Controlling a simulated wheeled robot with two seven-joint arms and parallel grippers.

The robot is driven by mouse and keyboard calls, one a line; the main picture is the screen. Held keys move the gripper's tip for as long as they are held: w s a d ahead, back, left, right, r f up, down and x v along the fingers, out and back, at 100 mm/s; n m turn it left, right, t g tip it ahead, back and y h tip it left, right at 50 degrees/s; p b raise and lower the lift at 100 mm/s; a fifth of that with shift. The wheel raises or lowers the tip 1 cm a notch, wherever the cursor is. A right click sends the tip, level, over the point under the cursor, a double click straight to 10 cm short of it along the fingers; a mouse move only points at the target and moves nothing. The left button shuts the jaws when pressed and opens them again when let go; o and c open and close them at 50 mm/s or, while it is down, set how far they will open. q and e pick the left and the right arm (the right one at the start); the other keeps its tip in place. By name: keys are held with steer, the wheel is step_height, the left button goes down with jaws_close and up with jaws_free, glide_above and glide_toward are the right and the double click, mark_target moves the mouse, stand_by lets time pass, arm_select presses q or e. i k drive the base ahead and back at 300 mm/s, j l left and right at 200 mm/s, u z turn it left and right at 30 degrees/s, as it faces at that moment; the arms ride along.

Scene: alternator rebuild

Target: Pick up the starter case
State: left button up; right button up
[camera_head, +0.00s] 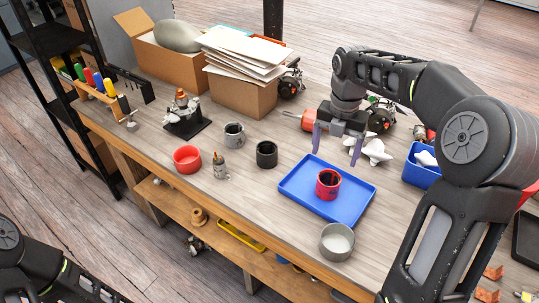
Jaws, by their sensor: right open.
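Several cup-like round parts stand on the wooden workbench (225,200), and I cannot tell for sure which is the starter case. A red cup-shaped part with a dark inside (328,185) stands upright in the blue tray (295,186). A light grey open cylinder (337,243) stands by the bench's front edge. A black cup (266,155), a grey cup (234,136) and a red bowl-like part (187,159) stand left of the tray. My right gripper (336,144) is open and empty, fingers pointing down, above the tray's far side. My left gripper is out of the picture.
Cardboard boxes (243,95) with papers and a grey object stand at the back. White lobed parts (373,150) lie behind the tray. A blue bin (421,172) is at right. A small black stand (187,128) and tool rack (96,92) are at left.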

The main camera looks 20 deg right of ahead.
mark_target(267, 150)
steer(key=i+j+z, duration=0.3)
steer(key=i+j, duration=0.15)
steer(key=j, duration=0.25)
steer(key=i+j+z, duration=0.15)
steer(key=j, duration=0.25)
steer(key=i+j+z, duration=0.15)
steer(key=i+j, duration=0.15)
steer(key=j, duration=0.1)
